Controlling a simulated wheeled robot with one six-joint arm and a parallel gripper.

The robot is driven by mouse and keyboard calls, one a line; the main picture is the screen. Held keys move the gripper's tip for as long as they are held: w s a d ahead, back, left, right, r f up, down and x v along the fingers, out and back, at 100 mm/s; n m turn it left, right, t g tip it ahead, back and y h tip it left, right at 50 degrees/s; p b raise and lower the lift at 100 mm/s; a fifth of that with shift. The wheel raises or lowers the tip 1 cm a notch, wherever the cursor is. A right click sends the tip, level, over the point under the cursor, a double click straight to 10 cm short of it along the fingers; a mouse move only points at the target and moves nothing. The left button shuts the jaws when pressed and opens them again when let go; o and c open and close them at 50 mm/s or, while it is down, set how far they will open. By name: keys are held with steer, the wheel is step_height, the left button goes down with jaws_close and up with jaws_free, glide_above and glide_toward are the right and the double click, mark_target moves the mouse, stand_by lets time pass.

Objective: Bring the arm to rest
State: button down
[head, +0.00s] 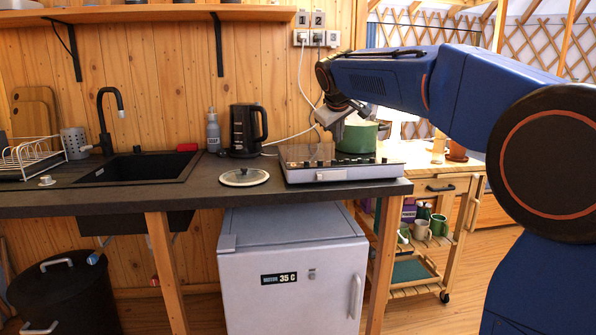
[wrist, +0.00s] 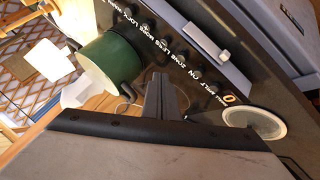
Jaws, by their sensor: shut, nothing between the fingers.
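My blue arm reaches in from the right in the head view. My gripper (head: 338,136) points down above the back of the cooker top, just left of the green pot. It is shut with nothing in it. The closed fingers also show in the wrist view (wrist: 160,92). The green pot (head: 362,138) stands on the cooker (head: 330,174), partly hidden by my gripper; it also shows in the wrist view (wrist: 112,58). I cannot tell whether my gripper touches the pot.
A lid (head: 244,177) lies on the dark counter (head: 205,192), left of the cooker. A black kettle (head: 244,131), soap bottle (head: 213,133), sink (head: 140,168) and dish rack (head: 30,157) are farther left. A shelf (head: 150,14) hangs above. A cart with mugs (head: 438,225) stands right.

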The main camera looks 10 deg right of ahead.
steer(key=s+d+f+m+g, duration=0.1)
steer(key=s+f, duration=0.3)
steer(key=s, duration=0.5)
steer(key=s+d+f+m+y, duration=0.1)
steer(key=s+f, duration=0.3)
steer(key=s, duration=0.4)
steer(key=s+d+f+m+g, duration=0.1)
steer(key=s+f, duration=0.3)
steer(key=s, duration=0.5)
steer(key=s+f+m+g+y, duration=0.1)
steer(key=s+f+m, duration=0.1)
steer(key=s+f, duration=1.6)
steer(key=s, duration=0.4)
steer(key=shift+a+f+g+y, duration=0.2)
steer(key=shift+f+g+y, duration=0.1)
steer(key=shift+g+y, duration=0.1)
steer(key=shift+s, duration=0.1)
